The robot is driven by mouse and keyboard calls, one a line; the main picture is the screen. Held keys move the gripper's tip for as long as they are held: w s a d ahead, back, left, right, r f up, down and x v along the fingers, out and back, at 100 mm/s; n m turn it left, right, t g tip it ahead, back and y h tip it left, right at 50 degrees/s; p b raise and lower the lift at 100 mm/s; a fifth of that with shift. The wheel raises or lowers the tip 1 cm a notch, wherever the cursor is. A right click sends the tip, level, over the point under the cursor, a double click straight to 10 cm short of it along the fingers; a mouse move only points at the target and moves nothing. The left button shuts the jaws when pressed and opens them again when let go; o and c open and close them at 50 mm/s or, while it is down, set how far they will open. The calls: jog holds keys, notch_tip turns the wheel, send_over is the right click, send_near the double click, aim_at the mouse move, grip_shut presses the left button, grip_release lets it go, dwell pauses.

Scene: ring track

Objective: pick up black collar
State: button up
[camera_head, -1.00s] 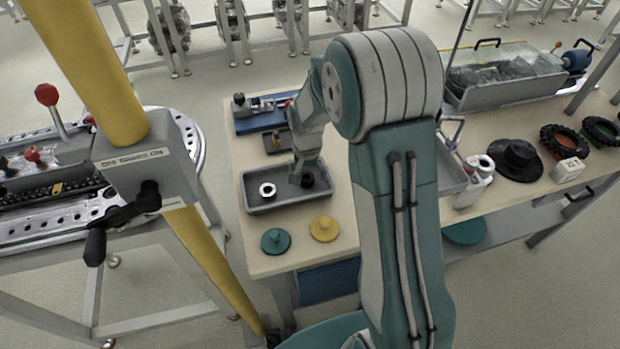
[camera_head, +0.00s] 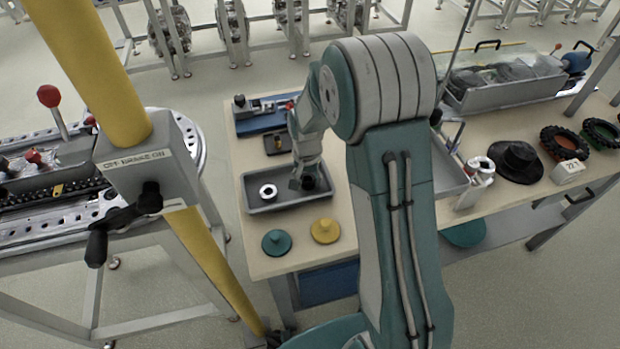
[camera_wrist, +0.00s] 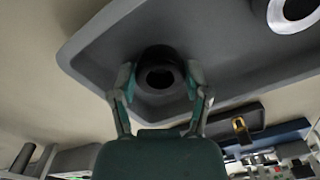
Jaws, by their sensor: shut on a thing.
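The black collar (camera_wrist: 160,72) is a short dark ring with a round hole. It sits between the two fingers of my gripper (camera_wrist: 160,86), which is shut on it, one finger on each side. In the head view the collar (camera_head: 309,183) shows at the right part of the grey tray (camera_head: 262,207), beside my gripper (camera_head: 303,178). The tray's floor is close behind the collar; I cannot tell whether they touch. A white collar (camera_head: 268,191) lies in the left part of the tray, apart from my gripper. It also shows in the wrist view (camera_wrist: 278,16).
A teal knobbed disc (camera_head: 277,242) and a yellow one (camera_head: 325,231) lie in front of the tray. A blue fixture (camera_head: 262,122) and a small dark box (camera_head: 278,144) stand behind it. A yellow post (camera_head: 95,75) rises at the left. A black hat-shaped part (camera_head: 515,160) lies at right.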

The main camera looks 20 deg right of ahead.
aim_at(308, 179)
jog(key=shift+r, duration=0.4)
notch_tip(308, 179, up, 3)
jog(key=shift+f, duration=0.2)
jog(key=s+a+r, duration=0.4)
jog(key=s+r, duration=0.5)
jog(key=s, duration=0.4)
jog(key=shift+s+r, duration=0.15)
jog(key=shift+r, duration=0.15)
